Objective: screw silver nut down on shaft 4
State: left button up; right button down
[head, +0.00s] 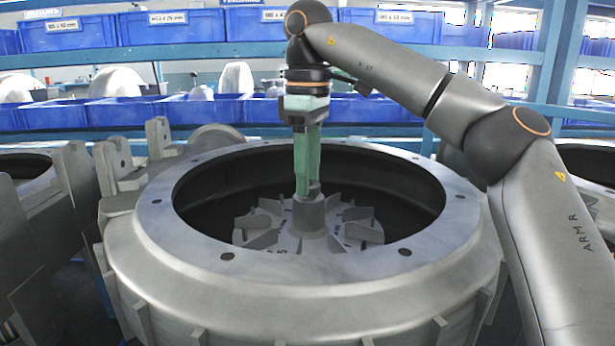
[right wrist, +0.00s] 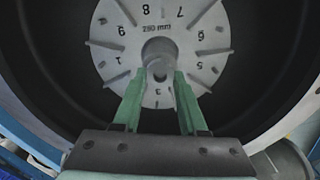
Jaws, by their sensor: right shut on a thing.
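My right gripper (head: 308,188) points straight down over the middle of a large grey round housing. Its green fingers are shut on a small grey piece, likely the silver nut (head: 315,187), at the top of the central hub (head: 310,214) of a finned impeller (head: 262,224). In the right wrist view the fingertips of my right gripper (right wrist: 158,82) close on the grey nut (right wrist: 159,68) at the hub. The fingers partly hide the nut and shaft. I cannot tell how far the nut sits on its thread. My left gripper is not in view.
The housing's wide flange (head: 165,240) with bolt holes rings the deep dark bore around my fingers. The impeller face (right wrist: 186,42) carries numbers and radial fins. Grey castings (head: 50,215) stand at left. Blue bins (head: 205,110) fill the rack behind.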

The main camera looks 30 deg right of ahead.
jog(key=c, duration=0.8)
grip_release()
jog(key=shift+d, duration=0.1)
jog(key=shift+c, duration=0.2)
jog(key=shift+o, duration=0.5)
